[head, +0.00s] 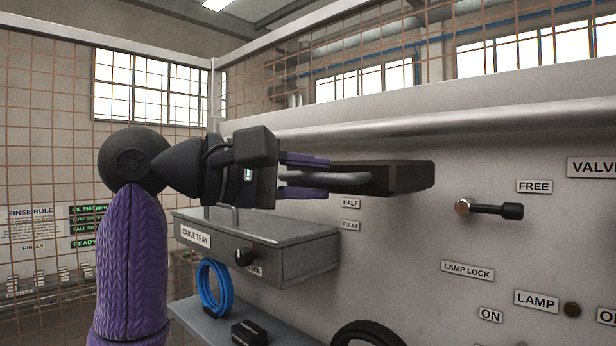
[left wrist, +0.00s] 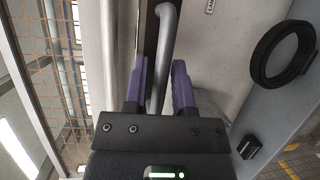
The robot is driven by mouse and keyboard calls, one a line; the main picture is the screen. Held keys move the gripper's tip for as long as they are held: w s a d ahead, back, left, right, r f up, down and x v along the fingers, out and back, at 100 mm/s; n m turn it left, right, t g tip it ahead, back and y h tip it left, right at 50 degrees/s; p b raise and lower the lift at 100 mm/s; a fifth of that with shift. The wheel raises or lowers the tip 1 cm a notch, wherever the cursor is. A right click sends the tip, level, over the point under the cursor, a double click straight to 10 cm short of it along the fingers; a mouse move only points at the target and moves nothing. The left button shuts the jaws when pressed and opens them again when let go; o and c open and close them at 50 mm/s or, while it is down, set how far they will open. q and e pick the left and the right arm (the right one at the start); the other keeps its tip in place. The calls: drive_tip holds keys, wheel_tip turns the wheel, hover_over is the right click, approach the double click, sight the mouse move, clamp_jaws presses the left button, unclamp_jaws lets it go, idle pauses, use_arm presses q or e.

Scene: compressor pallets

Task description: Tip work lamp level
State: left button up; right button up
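The work lamp (head: 395,177) is a dark flat box standing out from the grey panel, with a grey bar handle (head: 352,184) on its near side. In the head view the lamp looks close to level. My left gripper (head: 304,176) has its purple fingers above and below the handle. In the left wrist view the handle (left wrist: 157,85) runs between the fingers (left wrist: 158,88), with narrow gaps beside it. The left gripper looks open around the handle, not closed on it. The lamp's far side is hidden. My right gripper is not in view.
A lever with a black grip (head: 490,209) sits below the FREE plate, above the LAMP LOCK plate (head: 467,271). HALF (head: 351,203) and FULLY plates sit below the lamp. A cable tray box (head: 290,262) juts out beneath my gripper. A blue coil (head: 215,288) hangs below it.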

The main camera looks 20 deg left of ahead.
use_arm(q)
drive_tip(key=f+b+v, duration=0.1)
drive_tip(key=b+v, duration=0.2)
drive_tip(key=v, duration=0.7)
drive_tip(key=shift+r, duration=0.5)
